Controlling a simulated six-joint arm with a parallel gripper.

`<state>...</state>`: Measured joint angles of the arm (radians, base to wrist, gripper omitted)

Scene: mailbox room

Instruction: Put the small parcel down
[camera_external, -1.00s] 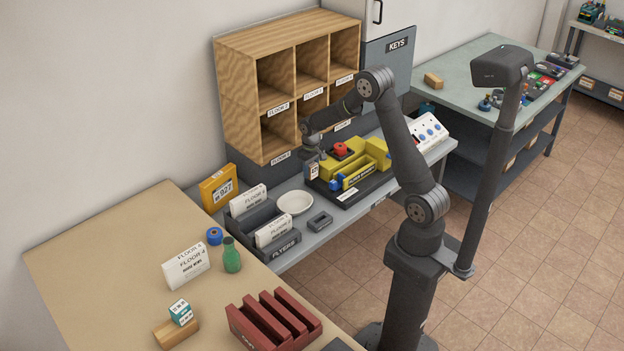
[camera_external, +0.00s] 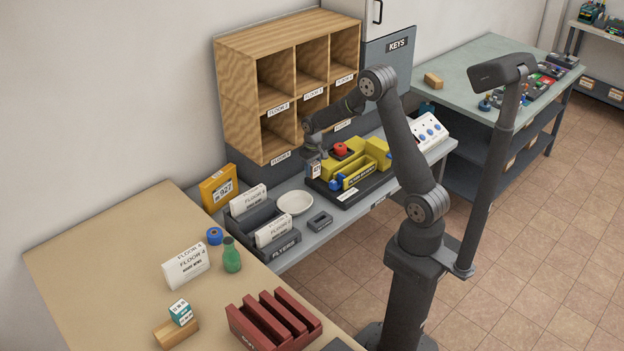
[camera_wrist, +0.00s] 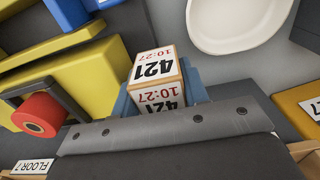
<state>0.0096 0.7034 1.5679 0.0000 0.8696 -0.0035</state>
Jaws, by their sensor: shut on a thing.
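The small parcel is a little box with white labels reading 421 and 10:27, and it fills the middle of the wrist view (camera_wrist: 156,75). My gripper (camera_wrist: 158,92) is shut on it, with blue jaw parts showing beside the box. In the external view the parcel (camera_external: 315,169) hangs below my gripper (camera_external: 315,160), at the left end of the yellow machine on the grey bench. Whether its underside touches anything is too small to tell.
The yellow machine (camera_external: 352,178) with a red knob (camera_external: 340,149) stands close to the right. A white dish (camera_external: 295,202), a grey flyers tray (camera_external: 285,243) and an orange 927 box (camera_external: 218,188) lie to the left. Wooden pigeonholes (camera_external: 240,110) rise behind.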

